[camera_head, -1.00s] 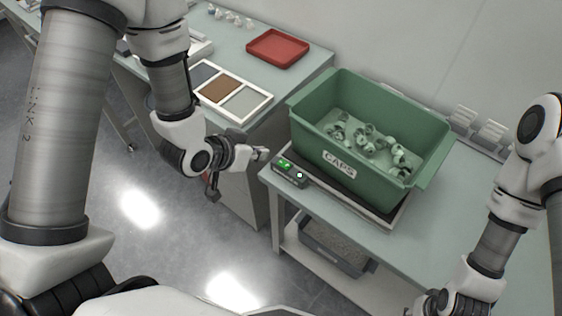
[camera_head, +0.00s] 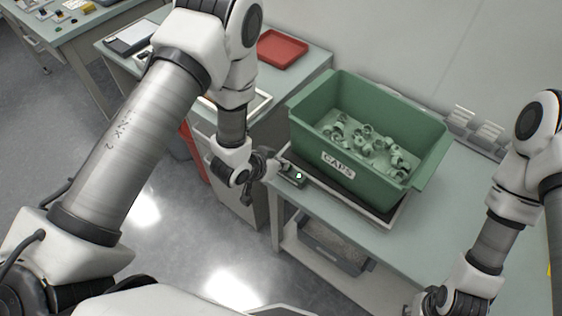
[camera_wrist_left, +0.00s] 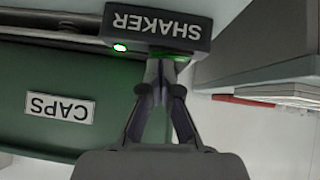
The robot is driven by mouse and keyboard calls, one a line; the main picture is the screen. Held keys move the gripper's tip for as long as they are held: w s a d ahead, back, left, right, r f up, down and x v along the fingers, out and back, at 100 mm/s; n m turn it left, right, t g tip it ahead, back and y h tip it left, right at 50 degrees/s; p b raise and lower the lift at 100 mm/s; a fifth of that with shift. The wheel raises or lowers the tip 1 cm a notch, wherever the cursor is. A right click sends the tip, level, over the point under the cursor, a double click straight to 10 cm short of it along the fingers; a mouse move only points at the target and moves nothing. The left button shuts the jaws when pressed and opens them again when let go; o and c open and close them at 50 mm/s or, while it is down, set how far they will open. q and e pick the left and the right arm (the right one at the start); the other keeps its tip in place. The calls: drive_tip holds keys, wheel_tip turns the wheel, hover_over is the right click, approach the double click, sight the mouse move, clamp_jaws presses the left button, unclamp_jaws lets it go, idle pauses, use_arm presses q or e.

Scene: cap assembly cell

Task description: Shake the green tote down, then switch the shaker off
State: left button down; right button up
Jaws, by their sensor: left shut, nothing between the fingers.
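The green tote (camera_head: 340,172), labelled CAPS, stands upright on the shaker plate (camera_head: 385,216) on the table, with several pale caps (camera_head: 365,145) spread over its floor. The shaker's dark control box (camera_head: 296,180) sits at the plate's left front corner with a small lit lamp. In the left wrist view the box (camera_wrist_left: 160,30) reads SHAKER upside down and its lamp glows green. My left gripper (camera_head: 283,164) is shut and empty, its tips at the box beside a green glow; contact is unclear. My right gripper (camera_head: 432,303) is at the bottom edge, its fingers unclear.
A red tray (camera_head: 283,48) lies on the left-hand table. A grey bin (camera_head: 335,250) sits on the shelf under the shaker table. Small pale holders (camera_head: 487,134) stand behind the tote. The table right of the tote is clear.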

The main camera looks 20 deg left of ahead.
use_arm(q)
drive_tip(key=shift+f+b, duration=0.35)
drive_tip(key=shift+f, duration=0.05)
drive_tip(key=shift+s+d+r, duration=0.1)
drive_tip(key=shift+s+r, duration=0.05)
drive_tip(key=shift+r, duration=0.05)
drive_tip(key=shift+w+a+r, duration=0.1)
drive_tip(key=shift+w+a, duration=0.1)
drive_tip(key=shift+a, duration=0.25)
drive_tip(key=shift+w+a, duration=0.2)
drive_tip(key=shift+a, duration=0.2)
